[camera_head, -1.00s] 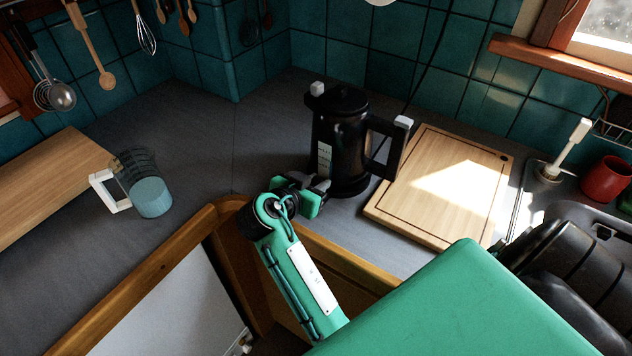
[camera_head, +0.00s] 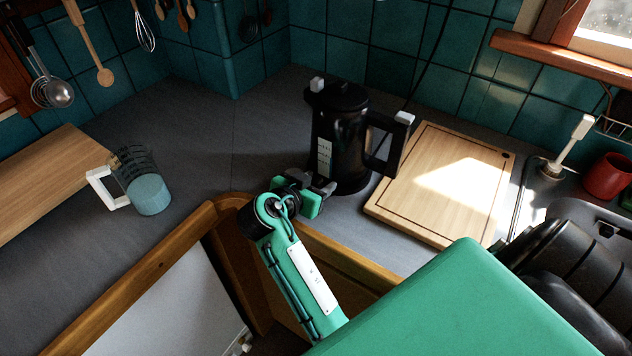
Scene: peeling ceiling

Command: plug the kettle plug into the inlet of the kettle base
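The black kettle (camera_head: 345,135) with a light-tipped handle stands upright on the grey counter. Its base (camera_head: 352,186) shows only as a dark rim under it; the inlet is not visible. My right gripper (camera_head: 322,187), on the green arm, is low beside the kettle's front left side, at or very near the base. Its fingers are small and dark here, so I cannot tell whether they are open or shut, or touch the base. No plug or cord can be made out by the gripper. My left gripper is not in view.
A wooden cutting board (camera_head: 445,212) lies right of the kettle. A measuring cup (camera_head: 149,194) and another board (camera_head: 45,178) are at the left. A red mug (camera_head: 606,177) stands far right. The counter behind and left of the kettle is clear.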

